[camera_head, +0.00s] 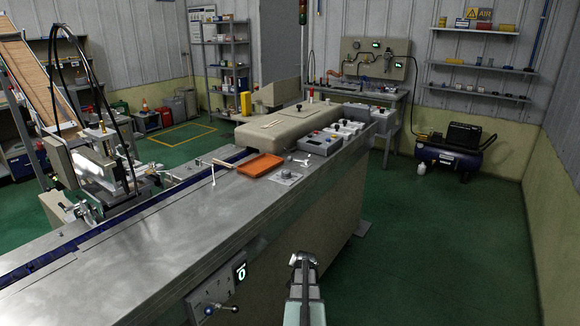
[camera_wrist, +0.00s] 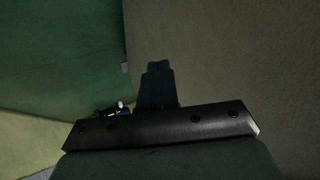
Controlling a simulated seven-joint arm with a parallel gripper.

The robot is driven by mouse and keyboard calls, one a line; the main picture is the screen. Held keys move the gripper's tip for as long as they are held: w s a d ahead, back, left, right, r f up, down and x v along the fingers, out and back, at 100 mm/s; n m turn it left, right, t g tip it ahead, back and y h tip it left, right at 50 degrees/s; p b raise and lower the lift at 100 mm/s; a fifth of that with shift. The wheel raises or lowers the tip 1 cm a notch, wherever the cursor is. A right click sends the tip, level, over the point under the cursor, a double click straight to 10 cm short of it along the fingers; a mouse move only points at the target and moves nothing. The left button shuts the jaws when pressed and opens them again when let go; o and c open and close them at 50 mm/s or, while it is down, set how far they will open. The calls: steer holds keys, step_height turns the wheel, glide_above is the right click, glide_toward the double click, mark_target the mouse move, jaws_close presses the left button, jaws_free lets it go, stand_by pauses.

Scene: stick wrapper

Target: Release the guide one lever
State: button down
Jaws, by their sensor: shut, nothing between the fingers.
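My gripper (camera_head: 303,258) is low in the head view, over the green floor just right of the machine's near side. It is shut and empty, and it touches nothing that I can make out. In the wrist view its dark fingers (camera_wrist: 158,85) are together. No lever is marked as guide one, so I cannot tell which it is. Small metal clamps with handles (camera_head: 84,210) sit at the belt's left edge. A thin crank-like lever with a white end (camera_head: 213,174) stands by the belt farther along. My gripper is well apart from both.
The steel machine top (camera_head: 150,260) runs away from me, with a blue belt (camera_head: 125,217) along it. An orange tray (camera_head: 260,165) and grey control boxes (camera_head: 322,143) lie farther back. The floor (camera_head: 440,240) at right is clear.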

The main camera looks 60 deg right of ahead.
steer(key=d+r+h, duration=0.2)
steer(key=d+r, duration=0.5)
steer(key=r, duration=0.4)
steer(key=d+r+h, duration=0.1)
steer(key=d+r, duration=0.6)
steer(key=r, duration=0.5)
steer(key=d+r+h, duration=0.2)
steer(key=d+r, duration=0.5)
steer(key=r, duration=0.4)
steer(key=n+y, duration=0.3)
steer(key=n, duration=0.1)
glide_toward(290, 160)
steer(key=v, duration=0.3)
steer(key=shift+s+a+f, duration=0.1)
steer(key=shift+s+a, duration=0.15)
steer(key=shift+s, duration=0.05)
steer(key=shift+d+f, duration=0.1)
steer(key=x, duration=0.9)
steer(key=shift+w+d+f, duration=0.15)
steer(key=shift+w+f, duration=0.15)
